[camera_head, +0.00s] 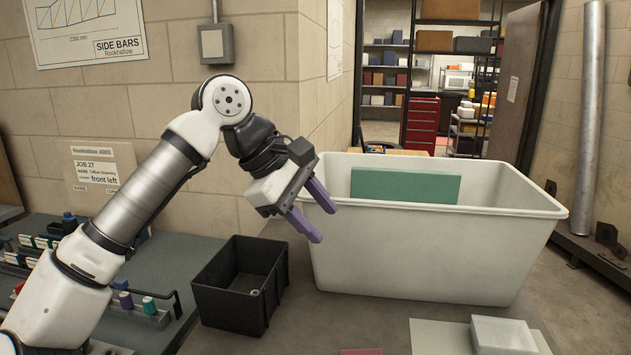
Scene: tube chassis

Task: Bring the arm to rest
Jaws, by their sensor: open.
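My arm reaches up from the lower left and bends over at its elbow. My gripper (319,222) hangs at the arm's end with its two purple fingers apart and nothing between them. The fingers point down and to the right. In the picture they are just left of a large white tub (435,245), near its left rim; whether they touch it I cannot tell. A black open bin (238,306) stands below and to the left of the gripper.
A green panel (405,186) stands inside the tub. A rack with coloured pieces (146,308) sits on the left bench (165,258). A white block (503,335) lies on a pale sheet (440,338) in front. A metal tube (590,115) stands at right. A doorway opens behind.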

